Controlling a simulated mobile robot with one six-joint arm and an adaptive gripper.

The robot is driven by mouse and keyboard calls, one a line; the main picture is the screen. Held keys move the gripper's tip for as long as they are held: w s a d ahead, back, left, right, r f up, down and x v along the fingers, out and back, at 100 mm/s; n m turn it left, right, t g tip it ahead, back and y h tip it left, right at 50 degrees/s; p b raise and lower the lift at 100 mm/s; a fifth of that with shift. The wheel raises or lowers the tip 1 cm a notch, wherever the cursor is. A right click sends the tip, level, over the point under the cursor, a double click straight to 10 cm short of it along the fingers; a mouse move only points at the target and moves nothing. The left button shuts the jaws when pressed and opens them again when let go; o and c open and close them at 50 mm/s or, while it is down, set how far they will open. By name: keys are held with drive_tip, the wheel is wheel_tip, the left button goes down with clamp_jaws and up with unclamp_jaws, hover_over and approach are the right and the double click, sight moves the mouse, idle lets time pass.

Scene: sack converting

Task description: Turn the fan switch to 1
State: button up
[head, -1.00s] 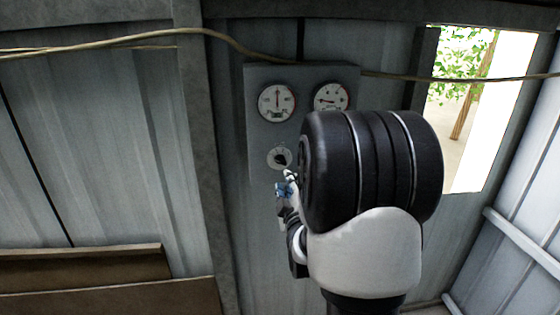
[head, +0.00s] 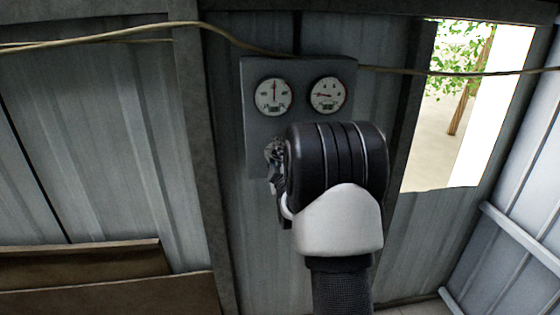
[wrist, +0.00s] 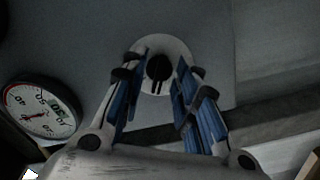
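The fan switch (wrist: 158,68) is a black rotary knob on a round pale plate (wrist: 178,50), seen in the wrist view. In the head view it is hidden behind my gripper (head: 274,152). The panel (head: 258,127) it sits on is grey and fixed to the wall. In the wrist view my gripper (wrist: 160,65) is open, with one blue-padded finger on each side of the knob and a gap to each. I cannot tell how far the fingertips reach past the knob. The switch markings are too small to read.
Two round gauges, a left one (head: 273,96) and a right one (head: 328,94), sit above on the panel. A cable (head: 390,69) runs across the corrugated wall. A window opening (head: 450,120) is at the right. Brown boards (head: 80,275) are at the lower left.

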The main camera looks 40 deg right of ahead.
clamp_jaws()
drive_tip(key=shift+b, duration=0.3)
drive_tip(key=shift+a+f+m+b, duration=0.1)
drive_tip(key=shift+f+m+b, duration=0.05)
drive_tip(key=shift+m+b, duration=3.45)
drive_tip(key=shift+m, duration=0.4)
drive_tip(key=shift+o, duration=0.2)
unclamp_jaws()
